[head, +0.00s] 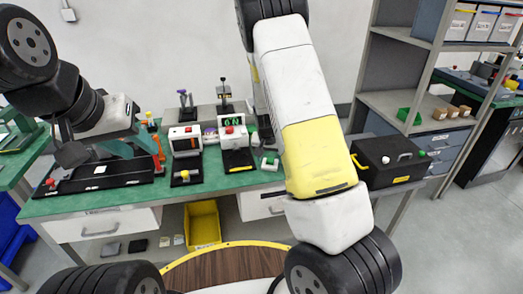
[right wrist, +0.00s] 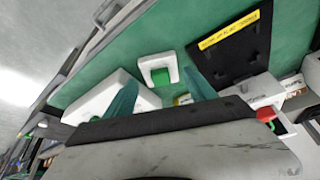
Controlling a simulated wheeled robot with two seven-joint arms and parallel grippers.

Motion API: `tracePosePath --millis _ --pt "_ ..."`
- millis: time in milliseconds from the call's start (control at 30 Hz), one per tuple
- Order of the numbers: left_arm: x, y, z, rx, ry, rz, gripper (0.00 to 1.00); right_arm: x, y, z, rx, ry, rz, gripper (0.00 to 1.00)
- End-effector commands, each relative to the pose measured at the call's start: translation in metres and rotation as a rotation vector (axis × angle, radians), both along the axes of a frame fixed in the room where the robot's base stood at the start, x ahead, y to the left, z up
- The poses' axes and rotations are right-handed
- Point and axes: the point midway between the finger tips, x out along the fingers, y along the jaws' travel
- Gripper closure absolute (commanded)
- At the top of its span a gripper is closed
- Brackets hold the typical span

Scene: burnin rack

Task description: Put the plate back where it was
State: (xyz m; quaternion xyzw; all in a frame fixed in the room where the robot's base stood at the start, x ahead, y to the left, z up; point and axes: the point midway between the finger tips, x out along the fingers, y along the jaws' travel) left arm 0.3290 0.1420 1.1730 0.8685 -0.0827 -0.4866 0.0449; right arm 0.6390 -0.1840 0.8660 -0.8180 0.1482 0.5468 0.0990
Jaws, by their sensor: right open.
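I cannot tell for sure which item is the plate. A flat black plate with a yellow label (right wrist: 232,42) lies on the green bench in the right wrist view; in the head view a black base with a yellow label (head: 239,168) lies before a white unit with a green display. A small white block with a green middle (right wrist: 158,70) lies beyond the fingertips. My left gripper (head: 135,146) is over the left bench, its grip unclear.
A shallow black tray (head: 130,176) lies below my left gripper. Another white unit with a red button (head: 186,140) stands mid-bench. A black case (head: 388,160) sits on the right, and a yellow bin (head: 202,224) is below the bench. A white slab (right wrist: 100,90) lies near my right fingers.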

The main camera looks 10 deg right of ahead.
Motion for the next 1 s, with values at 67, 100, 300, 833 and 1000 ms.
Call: tracePosePath --millis 67,100,300,833,1000 --pt "0.0 0.0 0.0 0.0 0.0 0.0 0.64 -0.006 0.004 0.019 0.001 -0.005 0.001 0.35" --pt "0.0 0.0 0.0 0.0 0.0 0.0 0.64 -0.009 0.006 0.027 0.002 -0.005 0.002 0.35" --pt "0.0 0.0 0.0 0.0 0.0 0.0 0.64 -0.023 0.01 0.062 0.001 -0.004 0.002 0.35" --pt "0.0 0.0 0.0 0.0 0.0 0.0 0.64 -0.088 0.027 0.16 0.177 -0.007 0.069 0.35" --pt "0.0 0.0 0.0 0.0 0.0 0.0 0.64 -0.144 0.035 0.221 0.253 -0.045 0.171 0.35"
